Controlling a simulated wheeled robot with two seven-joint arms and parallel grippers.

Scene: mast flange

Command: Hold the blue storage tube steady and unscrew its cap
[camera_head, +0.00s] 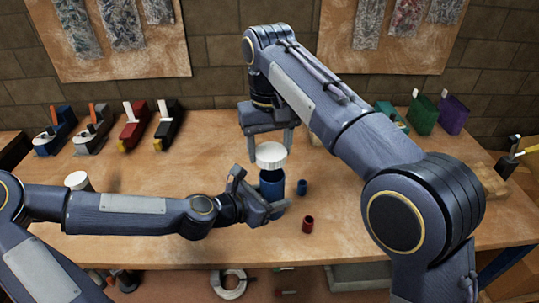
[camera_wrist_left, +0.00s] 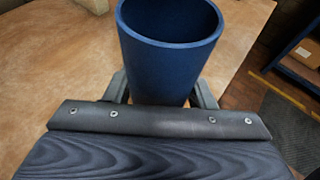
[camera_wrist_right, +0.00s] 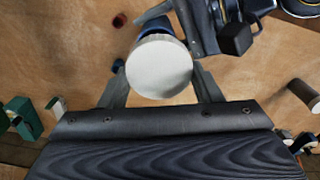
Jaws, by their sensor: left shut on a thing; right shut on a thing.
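The blue storage tube (camera_head: 272,184) stands upright at the middle of the table. My left gripper (camera_head: 264,198) is shut around its body from the left. In the left wrist view the tube (camera_wrist_left: 170,62) shows an open, empty-looking mouth with no cap on it. The white ribbed cap (camera_head: 271,156) is just above the tube, held between the fingers of my right gripper (camera_head: 269,143), which reaches down from behind. The right wrist view shows the round top of the cap (camera_wrist_right: 159,66) between the two fingers, with a bit of the blue tube behind it.
A small blue cup (camera_head: 302,187) and a red cup (camera_head: 308,225) stand right of the tube. A white-topped jar (camera_head: 78,181) is at left, behind my left arm. Several planes and coloured holders line the back. The table's front edge is close.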

